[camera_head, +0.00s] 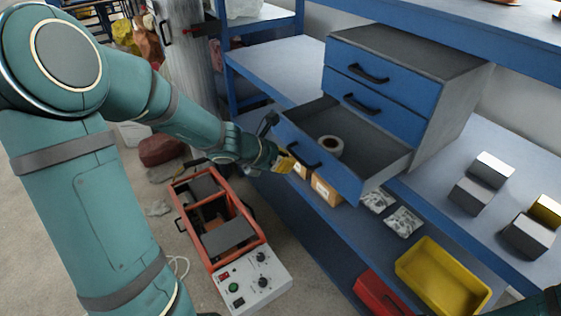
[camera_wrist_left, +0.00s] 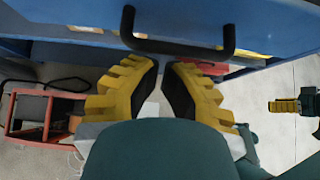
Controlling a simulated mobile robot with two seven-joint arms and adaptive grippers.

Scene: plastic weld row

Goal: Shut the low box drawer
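The low box drawer (camera_head: 345,176) is the bottom drawer of a blue and grey drawer box (camera_head: 441,103). It is pulled well out, and a pale ring-shaped roll (camera_head: 330,146) lies in it. Its black handle (camera_head: 305,157) also shows in the left wrist view (camera_wrist_left: 178,46). My left gripper (camera_head: 287,162) is at the left part of the drawer front, by the handle. In the left wrist view its yellow fingers (camera_wrist_left: 161,70) are slightly apart, nothing between them, tips just short of the handle bar. My right gripper (camera_wrist_left: 283,106) shows small at the right edge there.
The box's upper two drawers (camera_head: 376,95) are shut. Cardboard boxes (camera_head: 326,188), silvery packets (camera_head: 404,221) and a yellow bin (camera_head: 440,278) are on the lower shelf. Metal blocks (camera_head: 470,195) lie on the bench at right. A red-framed machine (camera_head: 226,228) stands on the floor.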

